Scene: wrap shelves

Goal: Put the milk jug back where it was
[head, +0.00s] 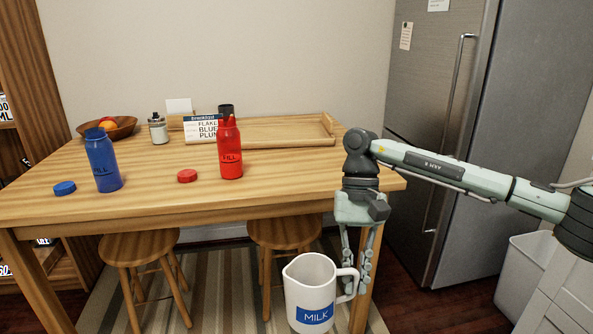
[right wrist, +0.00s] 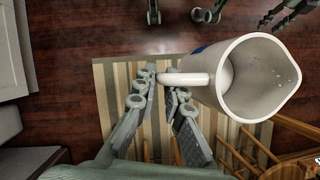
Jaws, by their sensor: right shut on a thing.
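The white milk jug (head: 305,280) carries a blue label reading MILK and hangs upright in the air in front of the table (head: 300,192), below the tabletop height. My right gripper (head: 358,285) points down and is shut on the jug's handle at its right side. In the right wrist view the fingers (right wrist: 165,85) meet at the handle, and the jug (right wrist: 262,80) shows from above, with its spout to the right. Its inside looks pale, with a few drops on the wall. My left gripper is not seen in the head view.
On the table stand a blue bottle (head: 103,162), a red bottle (head: 229,150), a blue cap (head: 64,188), a red cap (head: 187,176), a wooden tray (head: 285,143), a breakfast sign (head: 201,129) and a fruit bowl (head: 112,129). Stools (head: 140,246) stand below. A fridge (head: 440,120) is at right.

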